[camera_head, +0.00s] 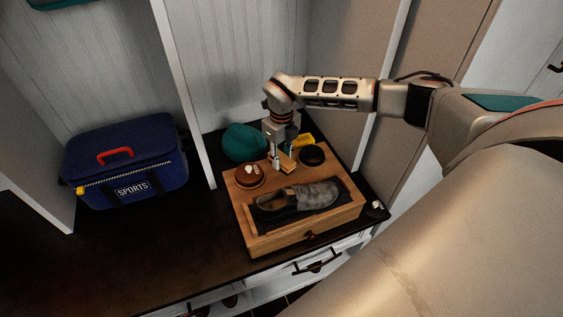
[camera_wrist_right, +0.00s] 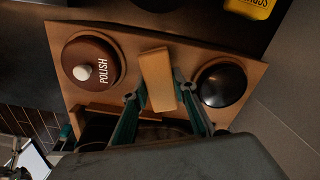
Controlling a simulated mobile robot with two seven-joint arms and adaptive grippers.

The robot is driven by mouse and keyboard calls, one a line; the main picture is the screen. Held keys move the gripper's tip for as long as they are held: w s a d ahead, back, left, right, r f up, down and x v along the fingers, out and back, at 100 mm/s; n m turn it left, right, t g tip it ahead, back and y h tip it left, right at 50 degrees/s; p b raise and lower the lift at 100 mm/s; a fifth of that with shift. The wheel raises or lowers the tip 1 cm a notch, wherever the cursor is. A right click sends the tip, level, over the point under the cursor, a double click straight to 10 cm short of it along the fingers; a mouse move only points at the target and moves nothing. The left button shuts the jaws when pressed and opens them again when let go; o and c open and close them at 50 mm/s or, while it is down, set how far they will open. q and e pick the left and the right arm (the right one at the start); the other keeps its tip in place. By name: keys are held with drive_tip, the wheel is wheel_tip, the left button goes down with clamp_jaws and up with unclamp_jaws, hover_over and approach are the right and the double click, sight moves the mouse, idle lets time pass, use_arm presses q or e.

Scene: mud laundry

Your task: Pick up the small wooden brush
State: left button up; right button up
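The small wooden brush (camera_head: 287,161) is a tan block at the back middle of a wooden box (camera_head: 247,222). In the right wrist view the brush (camera_wrist_right: 157,78) lies between a brown polish tin and a black round tin. My right gripper (camera_head: 281,158) reaches down onto it from above. In the wrist view its two fingertips (camera_wrist_right: 161,91) press against the brush's two long sides, with no clear gap. I cannot tell whether the brush is off the box. The underside of the brush is hidden. My left gripper is not in view.
The polish tin (camera_head: 249,175) and black tin (camera_head: 312,155) stand close on either side. A grey shoe (camera_head: 300,197) lies in front on a dark pad. A teal item (camera_head: 243,143) and a yellow item (camera_head: 304,140) are behind. A blue sports bag (camera_head: 125,165) stands left; the bench between is clear.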

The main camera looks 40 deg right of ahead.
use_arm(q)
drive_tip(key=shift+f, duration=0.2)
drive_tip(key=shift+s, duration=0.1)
use_arm(e)
drive_tip(key=shift+r, duration=0.2)
wheel_tip(320, 180, up, 12)
drive_tip(key=p, duration=0.3)
wheel_tip(320, 180, up, 8)
hover_over(281, 157)
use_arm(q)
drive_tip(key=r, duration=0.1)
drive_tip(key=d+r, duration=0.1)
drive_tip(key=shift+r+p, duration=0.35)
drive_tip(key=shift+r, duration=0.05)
use_arm(e)
drive_tip(key=shift+s+f, duration=0.15)
drive_tip(key=shift+f, duration=0.05)
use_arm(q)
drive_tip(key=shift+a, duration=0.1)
use_arm(e)
drive_tip(key=shift+o, duration=0.7)
